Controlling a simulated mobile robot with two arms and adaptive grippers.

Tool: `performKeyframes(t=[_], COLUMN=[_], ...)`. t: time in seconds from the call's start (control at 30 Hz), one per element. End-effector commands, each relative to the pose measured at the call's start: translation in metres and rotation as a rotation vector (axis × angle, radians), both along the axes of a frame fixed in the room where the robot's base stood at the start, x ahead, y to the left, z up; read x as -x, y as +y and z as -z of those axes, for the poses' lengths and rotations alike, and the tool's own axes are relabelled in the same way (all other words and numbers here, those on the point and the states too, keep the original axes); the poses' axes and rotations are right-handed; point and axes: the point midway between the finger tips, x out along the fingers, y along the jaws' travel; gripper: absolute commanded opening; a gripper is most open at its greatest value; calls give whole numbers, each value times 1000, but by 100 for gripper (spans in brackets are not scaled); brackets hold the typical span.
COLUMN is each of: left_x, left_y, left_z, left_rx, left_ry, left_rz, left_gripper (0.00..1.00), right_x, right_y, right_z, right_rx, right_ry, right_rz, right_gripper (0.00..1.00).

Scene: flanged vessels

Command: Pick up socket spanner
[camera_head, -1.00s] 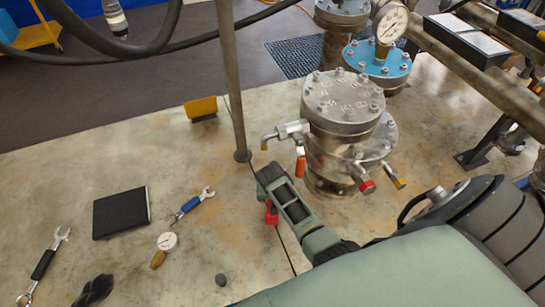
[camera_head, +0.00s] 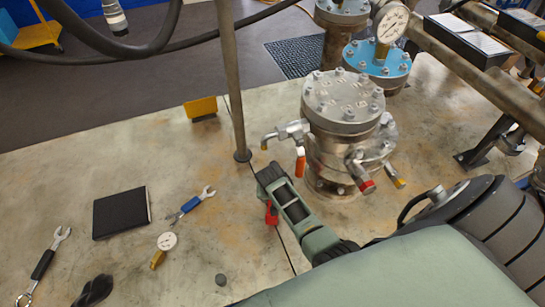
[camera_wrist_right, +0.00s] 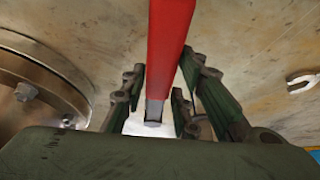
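A red-handled tool (camera_wrist_right: 170,45), which I take to be the socket spanner, runs between the fingers of my right gripper (camera_wrist_right: 163,75) in the right wrist view. Its near end is grey. The fingers are on both sides of the red bar, with gaps visible, so the gripper looks open around it. In the head view a small red part (camera_head: 271,213) shows below my green right gripper, left of the flanged vessel; the rest is hidden. My left gripper is not in view.
The flanged vessel (camera_head: 340,125) with side valves stands just right of the gripper. A vertical pole (camera_head: 233,90) stands behind it. Left on the bench are a blue-handled spanner (camera_head: 190,205), a black book (camera_head: 121,213), a dial gauge (camera_head: 166,241) and a black-handled spanner (camera_head: 43,264).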

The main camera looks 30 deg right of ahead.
Motion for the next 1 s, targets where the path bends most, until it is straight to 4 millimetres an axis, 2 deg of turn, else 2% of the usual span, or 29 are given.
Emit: performKeyframes(t=[0.03,0.27,0.77,0.9,1.0], left_x=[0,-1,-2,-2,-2], left_y=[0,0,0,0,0], left_z=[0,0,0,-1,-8], left_rx=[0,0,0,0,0], left_ry=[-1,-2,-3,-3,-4], left_rz=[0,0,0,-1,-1], left_gripper=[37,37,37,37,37], right_x=[0,0,-1,-1,-2], right_y=[0,0,0,0,-2], right_z=[0,0,-2,-7,-14], right_rx=[0,0,1,2,2], right_ry=[0,0,-3,-4,-4], right_rz=[0,0,0,0,0], right_gripper=[21,0,0,0,0])
